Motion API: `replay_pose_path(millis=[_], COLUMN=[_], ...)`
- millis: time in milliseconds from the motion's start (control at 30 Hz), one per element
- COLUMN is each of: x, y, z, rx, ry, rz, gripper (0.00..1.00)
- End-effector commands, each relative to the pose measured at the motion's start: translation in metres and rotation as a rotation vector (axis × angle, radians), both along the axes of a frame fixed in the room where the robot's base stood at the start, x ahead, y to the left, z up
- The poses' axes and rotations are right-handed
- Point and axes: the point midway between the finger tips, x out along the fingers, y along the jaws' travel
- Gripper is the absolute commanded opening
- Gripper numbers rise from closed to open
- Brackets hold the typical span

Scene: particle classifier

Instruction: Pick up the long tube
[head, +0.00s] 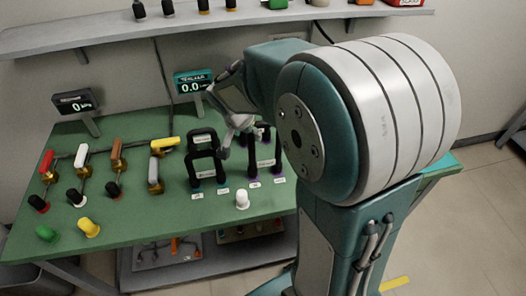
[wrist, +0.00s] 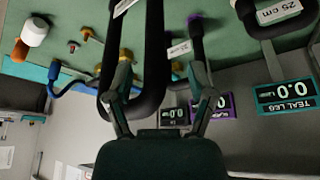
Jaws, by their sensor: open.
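Several black U-shaped tubes stand on the green table. Front left in the head view is one tube (head: 207,157); another (head: 202,135) is behind it, and a tall one (head: 264,160) stands to the right. In the wrist view a large black tube loop (wrist: 155,50) is close, with one leg between my fingers; its white label is unreadable. I cannot tell for sure which tube is the long one. My gripper (wrist: 165,80) is open around that leg, apparently without clamping it. In the head view my gripper (head: 238,135) is among the tubes, partly hidden by my arm.
Another tube loop (wrist: 263,20), labelled 25 cm, is at the wrist view's upper right. Teal (wrist: 285,95) and purple (wrist: 218,105) displays stand nearby. Valves with coloured handles (head: 115,155) fill the table's left side. A white cap (head: 242,200) stands at the front.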

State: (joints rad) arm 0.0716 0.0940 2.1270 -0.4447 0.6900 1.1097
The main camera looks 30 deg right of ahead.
Motion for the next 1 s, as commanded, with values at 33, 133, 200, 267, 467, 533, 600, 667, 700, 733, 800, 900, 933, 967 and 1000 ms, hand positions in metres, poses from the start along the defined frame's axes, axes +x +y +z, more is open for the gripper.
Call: replay_pose_path(millis=[33, 133, 200, 267, 467, 533, 600, 667, 700, 733, 800, 900, 933, 967, 1000], x=[0.0015, 0.0038, 0.0042, 0.0043, 0.0042, 0.0042, 0.0042, 0.0041, 0.0043, 0.0043, 0.0042, 0.0042, 0.0042, 0.0043, 0.0045], y=[-0.0035, -0.0066, -0.0069, -0.0061, -0.0051, -0.0051, -0.0050, -0.0051, -0.0051, -0.0051, -0.0051, -0.0051, -0.0051, -0.0050, -0.0051], z=[-0.0067, -0.0137, -0.0149, -0.0147, -0.0144, -0.0144, -0.0144, -0.0145, -0.0142, -0.0142, -0.0143, -0.0139, -0.0133, -0.0123, -0.0104], rx=[0.001, 0.003, 0.002, 0.001, 0.000, 0.000, 0.000, 0.000, 0.000, 0.000, 0.000, 0.000, 0.000, 0.001, 0.000], ry=[0.002, 0.000, 0.000, -0.001, -0.001, -0.001, -0.001, -0.001, -0.001, -0.002, -0.002, -0.002, -0.002, -0.002, -0.003], rz=[-0.002, -0.001, -0.001, -0.001, 0.000, 0.000, 0.000, 0.000, 0.000, -0.001, -0.001, -0.001, -0.001, 0.000, -0.001], gripper=[0.71, 0.71, 0.71, 0.71, 0.31, 0.00, 0.00, 0.00, 0.00, 0.00, 0.00, 0.00, 0.00, 0.00, 0.00])
